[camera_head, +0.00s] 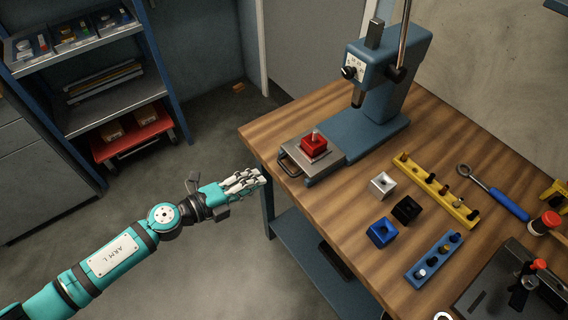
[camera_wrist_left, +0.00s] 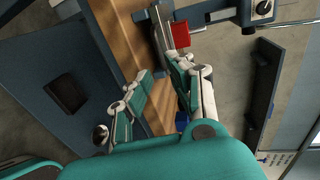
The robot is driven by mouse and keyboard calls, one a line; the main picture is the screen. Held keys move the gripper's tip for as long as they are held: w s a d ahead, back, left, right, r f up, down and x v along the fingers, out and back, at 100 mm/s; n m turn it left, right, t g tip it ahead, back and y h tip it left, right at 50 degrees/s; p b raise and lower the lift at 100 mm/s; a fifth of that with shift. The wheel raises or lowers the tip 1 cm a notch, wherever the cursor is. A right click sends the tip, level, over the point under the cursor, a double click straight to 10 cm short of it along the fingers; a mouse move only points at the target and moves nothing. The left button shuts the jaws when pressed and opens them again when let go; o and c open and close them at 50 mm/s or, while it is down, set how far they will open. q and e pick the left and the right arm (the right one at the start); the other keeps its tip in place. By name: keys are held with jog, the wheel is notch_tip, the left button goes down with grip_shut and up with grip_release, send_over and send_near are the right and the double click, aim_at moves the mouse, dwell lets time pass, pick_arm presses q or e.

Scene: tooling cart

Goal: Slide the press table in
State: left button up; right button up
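The press table (camera_head: 327,153) is a grey sliding plate in front of the blue press (camera_head: 385,75), out from under its ram. A red block (camera_head: 313,146) with a small pale pin sits on it. The table's dark bar handle (camera_head: 288,164) faces the bench's left edge. My left gripper (camera_head: 262,177) is just off that edge, left of and nearer than the handle, apart from it in the picture. In the left wrist view the fingers (camera_wrist_left: 155,78) are spread with a gap and nothing between them; the red block (camera_wrist_left: 181,34) shows beyond. My right gripper is not in view.
On the wooden bench (camera_head: 262,133), white, black and blue (camera_head: 382,232) square blocks lie right of the press table. A yellow rack (camera_head: 436,190), a blue rack (camera_head: 434,258) and a blue-handled wrench (camera_head: 495,195) lie farther right.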

aim_at(286, 167)
pick_arm(q)
jog(key=x, duration=0.9)
jog(key=shift+w+d+f+p, duration=0.1)
jog(key=shift+w+d+p, duration=0.1)
jog(key=shift+p, duration=0.15)
jog(key=shift+w+d+f, duration=0.1)
jog(key=shift+w+d, duration=0.1)
jog(key=shift+d, duration=0.05)
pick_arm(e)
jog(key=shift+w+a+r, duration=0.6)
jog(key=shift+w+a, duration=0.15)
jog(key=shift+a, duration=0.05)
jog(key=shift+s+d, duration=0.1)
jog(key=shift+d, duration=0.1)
pick_arm(q)
grip_shut()
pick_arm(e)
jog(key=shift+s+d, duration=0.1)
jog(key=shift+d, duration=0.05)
